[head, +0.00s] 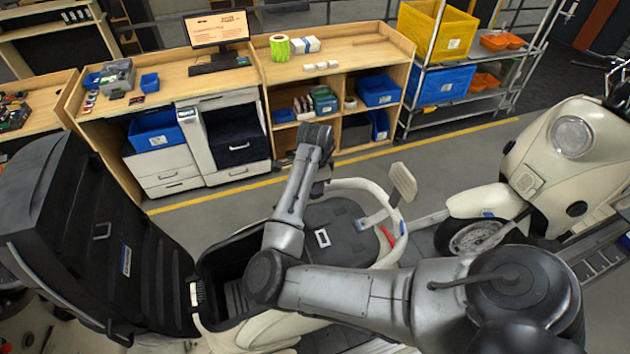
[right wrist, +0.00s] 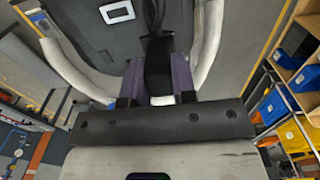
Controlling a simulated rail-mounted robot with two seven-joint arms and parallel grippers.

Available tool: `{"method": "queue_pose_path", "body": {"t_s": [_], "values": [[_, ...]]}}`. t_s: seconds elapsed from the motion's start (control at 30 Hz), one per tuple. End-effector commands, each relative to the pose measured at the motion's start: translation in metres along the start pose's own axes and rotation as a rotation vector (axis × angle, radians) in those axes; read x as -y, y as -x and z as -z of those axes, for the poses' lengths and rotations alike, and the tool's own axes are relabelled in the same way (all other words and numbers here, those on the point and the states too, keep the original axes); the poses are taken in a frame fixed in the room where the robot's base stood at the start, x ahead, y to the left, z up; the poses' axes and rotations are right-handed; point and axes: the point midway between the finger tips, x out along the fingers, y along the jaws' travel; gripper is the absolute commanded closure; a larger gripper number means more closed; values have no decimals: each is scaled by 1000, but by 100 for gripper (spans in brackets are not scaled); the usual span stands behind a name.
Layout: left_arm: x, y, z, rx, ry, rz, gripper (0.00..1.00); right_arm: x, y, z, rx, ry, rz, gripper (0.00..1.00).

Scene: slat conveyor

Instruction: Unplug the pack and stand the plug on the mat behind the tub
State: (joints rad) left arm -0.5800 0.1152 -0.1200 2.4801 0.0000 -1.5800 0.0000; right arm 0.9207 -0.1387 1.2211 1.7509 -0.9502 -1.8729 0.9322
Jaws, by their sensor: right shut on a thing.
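My right gripper (head: 320,186) hangs over the scooter's dark floor mat (head: 345,250). In the right wrist view its two purple fingers (right wrist: 157,82) are shut on a black plug (right wrist: 158,72), with a dark cable (right wrist: 152,18) leading away from its far end. The dark mat with a white label also shows beyond the plug (right wrist: 85,32). Whether the plug touches the mat, I cannot tell. The black tub (head: 212,262) is open at the left of the mat, partly hidden by my right arm. I cannot make out the pack. My left gripper is not in view.
The raised black seat (head: 90,240) stands left of the tub. A pale frame with a pedal-like plate (head: 403,182) borders the mat. A second cream scooter (head: 560,150) is at the right. Workbenches (head: 335,55) and a shelf with bins (head: 440,30) stand behind.

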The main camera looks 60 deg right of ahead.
Motion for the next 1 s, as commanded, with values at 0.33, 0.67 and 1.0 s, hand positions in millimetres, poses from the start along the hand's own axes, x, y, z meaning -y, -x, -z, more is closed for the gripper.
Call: {"method": "queue_pose_path", "body": {"t_s": [0.33, 0.67, 1.0], "values": [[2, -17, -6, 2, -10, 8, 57, -1, -43, 0, 1, 0, -3, 99], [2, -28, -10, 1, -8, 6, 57, 0, -73, 0, 1, 1, -1, 99], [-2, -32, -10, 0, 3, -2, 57, 0, -87, 0, 1, 0, -2, 99]]}}
